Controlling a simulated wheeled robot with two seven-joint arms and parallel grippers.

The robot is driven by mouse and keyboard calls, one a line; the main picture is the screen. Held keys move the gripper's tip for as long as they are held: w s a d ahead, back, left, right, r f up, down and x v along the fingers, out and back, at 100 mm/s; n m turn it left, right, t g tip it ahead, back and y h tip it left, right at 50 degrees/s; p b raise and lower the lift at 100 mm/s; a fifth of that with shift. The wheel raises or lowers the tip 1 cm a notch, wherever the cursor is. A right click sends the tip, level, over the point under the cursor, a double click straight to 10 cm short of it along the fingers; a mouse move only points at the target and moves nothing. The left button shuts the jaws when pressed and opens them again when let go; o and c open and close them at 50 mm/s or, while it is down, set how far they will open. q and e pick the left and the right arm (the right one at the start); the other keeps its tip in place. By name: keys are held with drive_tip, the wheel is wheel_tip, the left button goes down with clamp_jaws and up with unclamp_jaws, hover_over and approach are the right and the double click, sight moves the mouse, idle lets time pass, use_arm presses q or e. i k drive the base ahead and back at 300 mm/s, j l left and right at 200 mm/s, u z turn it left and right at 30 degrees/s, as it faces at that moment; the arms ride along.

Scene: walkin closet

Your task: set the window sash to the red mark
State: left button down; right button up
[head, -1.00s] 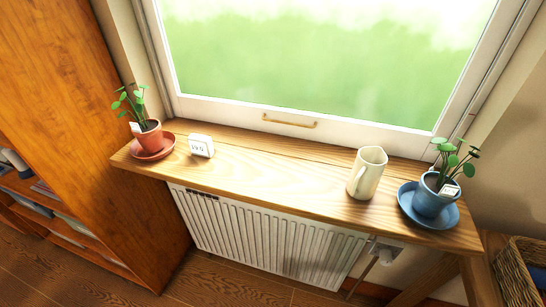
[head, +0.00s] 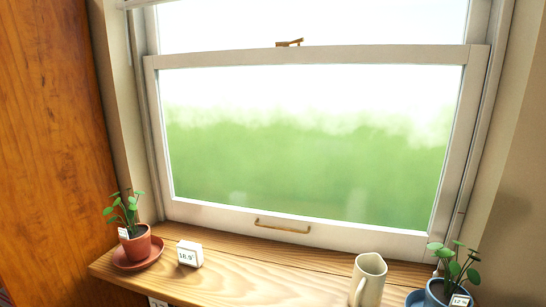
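The white window sash (head: 330,233) is down, with its bottom rail at or close to the wooden sill (head: 225,275). A brass pull handle (head: 283,227) is on its bottom rail. A brass latch (head: 289,43) sits on the meeting rail at the top of the lower sash. I cannot make out a red mark on the frame. Neither of my grippers is in the head view.
A terracotta pot (head: 137,244) with a plant stands on a saucer at the sill's left, beside a small white display block (head: 189,254). A cream jug (head: 368,281) and a blue pot (head: 447,292) with a plant stand at the right. The sill's middle is clear.

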sight(394, 243)
drive_tip(key=j+u, duration=0.35)
drive_tip(key=j, duration=0.15)
drive_tip(key=i+j+u, duration=0.1)
drive_tip(key=j+u, duration=0.3)
